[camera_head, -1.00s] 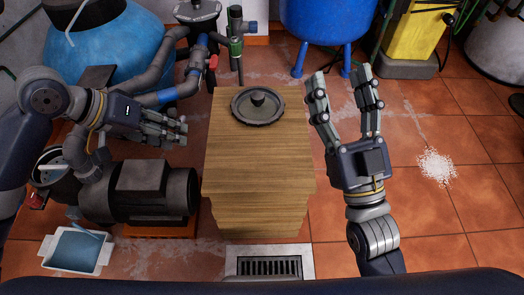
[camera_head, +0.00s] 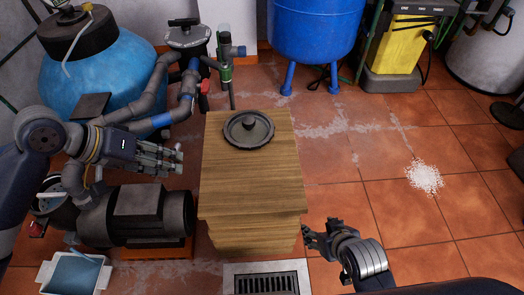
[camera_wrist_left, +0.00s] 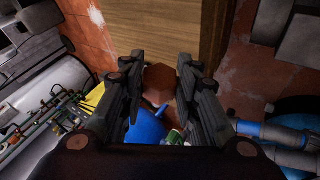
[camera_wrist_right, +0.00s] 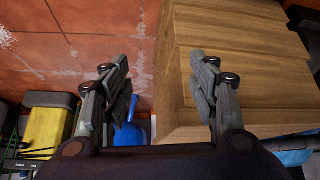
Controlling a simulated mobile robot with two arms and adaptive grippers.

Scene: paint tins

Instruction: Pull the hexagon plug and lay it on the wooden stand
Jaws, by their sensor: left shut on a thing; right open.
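My left gripper (camera_head: 172,160) is left of the wooden stand (camera_head: 252,185), above the dark pump. In the left wrist view, its fingers (camera_wrist_left: 160,92) are shut on the brown, six-sided hexagon plug (camera_wrist_left: 160,84). The plug is mostly hidden in the head view; only a small pale bit shows at the fingertips. The wooden stand is a tall block with a flat top, and it also shows in the right wrist view (camera_wrist_right: 235,55). My right gripper (camera_head: 312,234) is low beside the stand's front right corner. In the right wrist view, it is open and empty (camera_wrist_right: 160,75).
A dark round lid with a knob (camera_head: 248,130) lies on the back part of the stand's top; the front part is bare. A pump (camera_head: 140,215) and pipes (camera_head: 150,122) stand at the left. A floor drain (camera_head: 265,283) is in front. Open floor lies right.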

